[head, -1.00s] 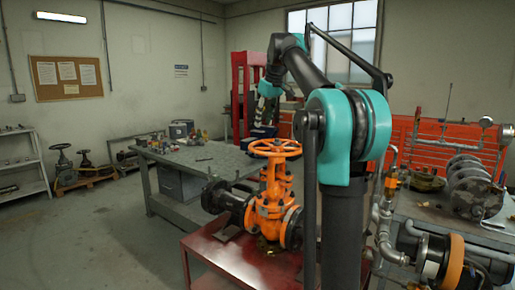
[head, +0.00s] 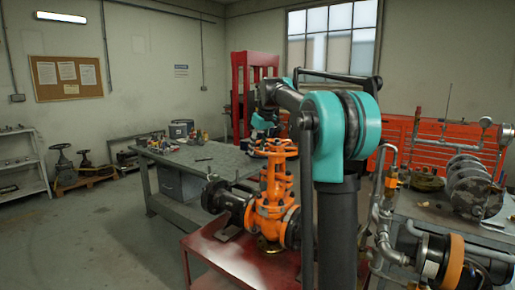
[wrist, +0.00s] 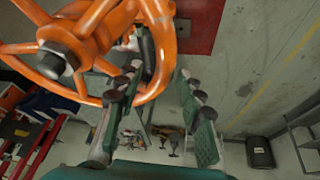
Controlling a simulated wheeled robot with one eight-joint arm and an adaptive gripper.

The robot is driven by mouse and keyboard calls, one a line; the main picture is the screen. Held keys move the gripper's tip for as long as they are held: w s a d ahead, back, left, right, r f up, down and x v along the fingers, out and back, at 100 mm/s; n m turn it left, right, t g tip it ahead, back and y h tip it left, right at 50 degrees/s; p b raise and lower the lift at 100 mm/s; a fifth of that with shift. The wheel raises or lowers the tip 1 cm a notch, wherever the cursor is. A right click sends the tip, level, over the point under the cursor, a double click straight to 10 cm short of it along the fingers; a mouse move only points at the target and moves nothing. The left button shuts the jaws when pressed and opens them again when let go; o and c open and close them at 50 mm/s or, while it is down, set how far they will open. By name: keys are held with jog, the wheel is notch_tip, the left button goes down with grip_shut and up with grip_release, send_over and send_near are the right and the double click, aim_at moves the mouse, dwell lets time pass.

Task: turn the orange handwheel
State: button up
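The orange handwheel (head: 276,150) sits on top of the orange gate valve (head: 271,212), which stands on a red table. In the wrist view the handwheel (wrist: 155,50) fills the upper left, with its spokes and dark hub nut in sight. My gripper (wrist: 160,75) is open, one finger on each side of the rim's right part in the picture. The rim overlaps the left finger, and a gap shows before the right finger. I cannot tell whether either finger touches it. In the head view my gripper is low by the wheel's far side and partly hidden.
A red table (head: 225,262) carries the valve and its dark pipe flange (head: 222,197). A grey workbench (head: 205,160) with small items stands behind. Pipes and a bench with flanges (head: 468,188) are at right.

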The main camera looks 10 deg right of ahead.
jog(key=shift+c, duration=0.6)
grip_shut()
